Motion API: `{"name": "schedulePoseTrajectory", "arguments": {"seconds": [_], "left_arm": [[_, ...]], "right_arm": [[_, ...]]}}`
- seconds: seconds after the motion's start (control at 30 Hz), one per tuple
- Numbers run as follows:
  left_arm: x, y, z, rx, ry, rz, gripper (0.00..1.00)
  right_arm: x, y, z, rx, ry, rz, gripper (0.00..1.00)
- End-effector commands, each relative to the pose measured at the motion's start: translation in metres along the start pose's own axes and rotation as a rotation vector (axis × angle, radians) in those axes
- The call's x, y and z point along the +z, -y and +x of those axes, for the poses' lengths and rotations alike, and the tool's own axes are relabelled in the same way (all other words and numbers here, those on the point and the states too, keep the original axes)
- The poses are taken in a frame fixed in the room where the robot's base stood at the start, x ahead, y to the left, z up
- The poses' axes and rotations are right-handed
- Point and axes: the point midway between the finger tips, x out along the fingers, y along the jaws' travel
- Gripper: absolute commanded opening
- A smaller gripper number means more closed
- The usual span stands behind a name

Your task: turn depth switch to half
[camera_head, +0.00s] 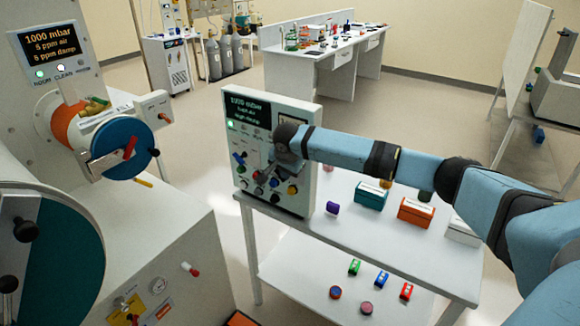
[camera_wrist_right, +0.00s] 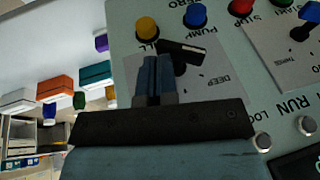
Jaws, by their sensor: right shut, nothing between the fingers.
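The depth switch (camera_wrist_right: 186,52) is a black lever with a pale mark, on a light plate of the control panel in the right wrist view. The word DEEP is printed near it. In that view the panel shows upside down and the lever lies nearly sideways, slightly tilted. My right gripper (camera_wrist_right: 157,62) is shut and empty, its blue-grey fingertips beside the lever and overlapping its left part. I cannot tell whether they touch. In the head view my right gripper (camera_head: 282,162) is in front of the panel (camera_head: 309,190) and hides the switch. My left gripper is not in view.
A yellow button (camera_wrist_right: 147,27), a blue button (camera_wrist_right: 195,16) and a red button (camera_wrist_right: 240,7) sit close to the switch. Another black knob (camera_wrist_right: 304,30) is at the right. Teal (camera_head: 370,195) and orange (camera_head: 415,212) boxes stand on the white table (camera_head: 350,240) beside the panel.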

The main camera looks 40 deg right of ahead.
Motion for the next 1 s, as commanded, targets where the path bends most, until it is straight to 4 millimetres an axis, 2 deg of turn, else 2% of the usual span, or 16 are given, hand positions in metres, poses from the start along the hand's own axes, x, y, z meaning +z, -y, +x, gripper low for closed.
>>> {"name": "schedulePoseTrajectory", "arguments": {"seconds": [0.43, 0.6, 1.0], "left_arm": [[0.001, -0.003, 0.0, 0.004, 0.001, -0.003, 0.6], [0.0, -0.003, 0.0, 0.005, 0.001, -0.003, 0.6], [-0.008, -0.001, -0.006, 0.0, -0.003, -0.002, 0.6]], "right_arm": [[0.003, 0.0, 0.004, -0.034, 0.001, 0.01, 0.0], [0.006, -0.002, 0.013, -0.149, -0.005, 0.047, 0.0], [0.009, -0.004, 0.016, -0.403, -0.02, 0.126, 0.0]]}}
